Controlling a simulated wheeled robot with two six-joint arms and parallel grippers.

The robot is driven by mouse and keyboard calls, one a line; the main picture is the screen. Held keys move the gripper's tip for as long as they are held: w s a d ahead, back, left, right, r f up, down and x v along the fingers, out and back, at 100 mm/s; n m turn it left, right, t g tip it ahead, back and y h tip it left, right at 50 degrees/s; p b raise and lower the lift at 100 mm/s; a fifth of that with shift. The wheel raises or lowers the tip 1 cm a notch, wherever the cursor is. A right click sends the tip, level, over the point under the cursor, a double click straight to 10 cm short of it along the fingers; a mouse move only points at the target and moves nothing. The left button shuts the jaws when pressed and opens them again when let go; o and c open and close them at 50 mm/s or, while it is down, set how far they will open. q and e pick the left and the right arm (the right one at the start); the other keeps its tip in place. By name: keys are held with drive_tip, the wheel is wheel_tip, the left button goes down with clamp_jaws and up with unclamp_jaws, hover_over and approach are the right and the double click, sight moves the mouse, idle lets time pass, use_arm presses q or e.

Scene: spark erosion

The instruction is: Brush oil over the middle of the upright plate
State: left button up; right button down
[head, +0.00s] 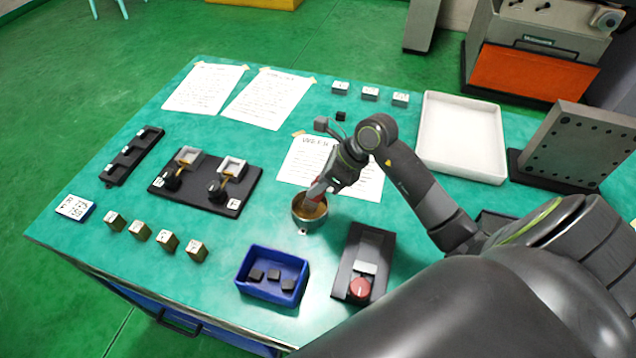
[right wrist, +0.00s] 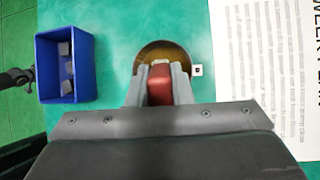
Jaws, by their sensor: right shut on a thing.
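The upright plate (head: 578,148) is grey with several dark holes and stands in a dark base at the right of the table in the head view. A round metal pot (head: 310,212) with amber liquid stands near the table's middle; it also shows in the right wrist view (right wrist: 150,52). My right gripper (head: 318,194) is shut on a red-handled brush (right wrist: 160,84), right above the pot. The brush's lower end is in or over the pot's mouth; its bristles are mostly hidden by the gripper. My left gripper is not in view.
A blue bin (head: 254,290) with dark blocks and a black device with a red knob (head: 360,288) stand in front of the pot. A white tray (head: 462,178) lies between pot and plate. A black fixture board (head: 206,196), small blocks and paper sheets (head: 268,98) are at the left and back.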

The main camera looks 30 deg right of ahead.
drive_tip(key=shift+f+b, duration=0.55)
drive_tip(key=shift+b, duration=0.05)
idle(0.6)
drive_tip(key=shift+b, duration=0.3)
idle(1.4)
drive_tip(key=shift+r+p, duration=2.1)
drive_tip(key=shift+r, duration=1.45)
drive_tip(key=shift+f, duration=0.15)
